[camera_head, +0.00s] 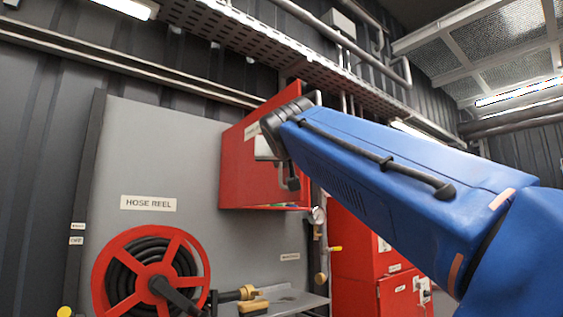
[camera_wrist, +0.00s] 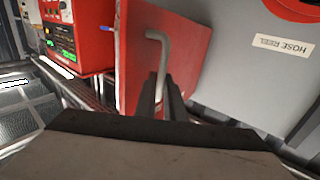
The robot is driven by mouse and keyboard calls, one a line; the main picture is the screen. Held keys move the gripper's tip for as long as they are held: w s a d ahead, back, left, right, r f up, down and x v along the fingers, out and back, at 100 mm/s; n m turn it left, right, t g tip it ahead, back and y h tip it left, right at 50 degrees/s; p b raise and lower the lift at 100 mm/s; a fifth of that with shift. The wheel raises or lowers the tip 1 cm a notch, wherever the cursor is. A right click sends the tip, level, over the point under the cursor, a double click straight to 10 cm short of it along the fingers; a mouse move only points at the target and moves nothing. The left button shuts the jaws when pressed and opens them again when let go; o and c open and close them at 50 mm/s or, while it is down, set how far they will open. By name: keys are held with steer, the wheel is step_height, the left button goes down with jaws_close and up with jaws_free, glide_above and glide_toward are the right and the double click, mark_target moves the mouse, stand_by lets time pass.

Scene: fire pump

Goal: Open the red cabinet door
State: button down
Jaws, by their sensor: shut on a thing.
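The red cabinet door (camera_head: 240,172) is in the middle of the head view, up on the grey wall panel, with a small white label. A strip of the cabinet's lower edge shows beneath it; I cannot tell exactly how far the door stands from its frame. In the wrist view the door (camera_wrist: 188,50) fills the middle, with a bent grey bar handle (camera_wrist: 163,45) on it. My gripper (camera_wrist: 162,88) is shut on the handle's straight part. In the head view my blue arm reaches from the right, and my gripper (camera_head: 291,180) is partly hidden behind my wrist.
A red hose reel (camera_head: 150,275) is on the grey panel (camera_head: 150,140) at lower left. A gauge and valve (camera_head: 318,217) and another red cabinet (camera_head: 365,260) stand right of the door. Pipes and a cable tray (camera_head: 240,35) run overhead.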

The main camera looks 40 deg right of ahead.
steer(key=c, duration=1.8)
jaws_free()
steer(key=shift+w+d+f, duration=0.15)
steer(key=shift+w+f, duration=0.3)
steer(key=shift+w, duration=0.05)
steer(key=shift+c, duration=0.2)
steer(key=shift+s+r, duration=0.15)
steer(key=shift+r, duration=0.05)
steer(key=shift+s, duration=0.1)
steer(key=v, duration=1.4)
steer(key=shift+a, duration=0.2)
steer(key=shift+v, duration=1.55)
steer(key=shift+d, duration=0.1)
